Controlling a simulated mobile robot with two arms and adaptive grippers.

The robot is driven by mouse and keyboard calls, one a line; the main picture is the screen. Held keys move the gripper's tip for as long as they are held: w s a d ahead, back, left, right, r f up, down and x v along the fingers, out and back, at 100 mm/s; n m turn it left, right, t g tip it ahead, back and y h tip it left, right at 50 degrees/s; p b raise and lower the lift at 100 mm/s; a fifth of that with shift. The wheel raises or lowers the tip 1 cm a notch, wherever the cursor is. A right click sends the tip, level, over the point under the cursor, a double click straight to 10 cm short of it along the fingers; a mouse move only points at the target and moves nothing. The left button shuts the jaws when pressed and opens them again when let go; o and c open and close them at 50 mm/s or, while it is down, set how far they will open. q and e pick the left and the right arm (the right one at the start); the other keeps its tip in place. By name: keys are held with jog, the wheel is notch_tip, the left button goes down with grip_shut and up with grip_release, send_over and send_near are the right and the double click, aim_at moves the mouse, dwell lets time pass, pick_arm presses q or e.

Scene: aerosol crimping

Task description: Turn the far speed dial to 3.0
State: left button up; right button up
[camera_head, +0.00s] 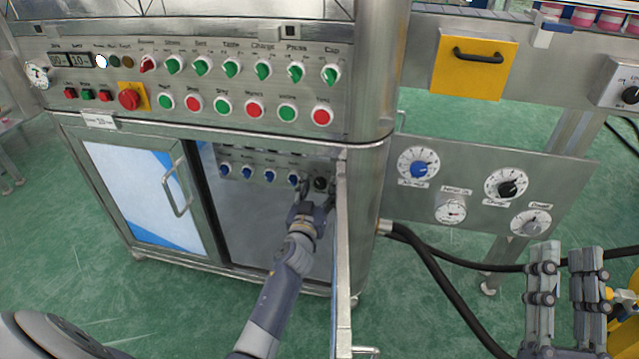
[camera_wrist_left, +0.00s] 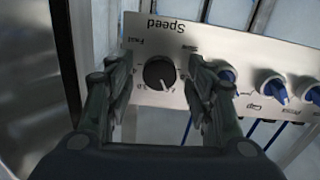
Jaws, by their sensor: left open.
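The black speed dial (camera_wrist_left: 160,73) sits on a grey panel labelled "Speed" inside the open cabinet; the lettering is upside down in the left wrist view. A pale pointer mark shows near the knob's lower right edge, but the number beside it is too small to read surely. In the head view the dial (camera_head: 320,183) is at the right end of the inner panel. My left gripper (camera_wrist_left: 157,88) is open, with one finger on each side of the dial and gaps to it. My right gripper (camera_head: 566,275) is open and empty at the lower right.
Blue knobs (camera_wrist_left: 272,85) stand in a row beside the dial. The open cabinet door (camera_head: 343,260) stands on edge just right of my left arm. A panel with dials and gauges (camera_head: 470,180) and black hoses (camera_head: 440,285) are further right.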

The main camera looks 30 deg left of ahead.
pick_arm(q)
jog(key=shift+c, duration=0.9)
jog(key=c, duration=0.9)
jog(key=shift+m, duration=0.3)
pick_arm(e)
jog(key=shift+s, duration=0.1)
pick_arm(q)
jog(key=m, duration=0.2)
jog(key=shift+m, duration=0.3)
jog(key=m, duration=0.3)
jog(key=shift+d+m+b, duration=0.1)
jog(key=shift+m+b, duration=0.2)
jog(key=m, duration=0.4)
jog(key=shift+r+m, duration=0.1)
jog(key=shift+m, duration=0.3)
pick_arm(e)
jog(key=s+r+t, duration=0.1)
jog(key=s+r+t+y, duration=0.1)
jog(key=r, duration=0.1)
jog(key=shift+s+d+r, duration=0.15)
jog(key=shift+s+d, duration=0.05)
jog(key=shift+s, duration=0.1)
jog(key=shift+s+r, duration=0.1)
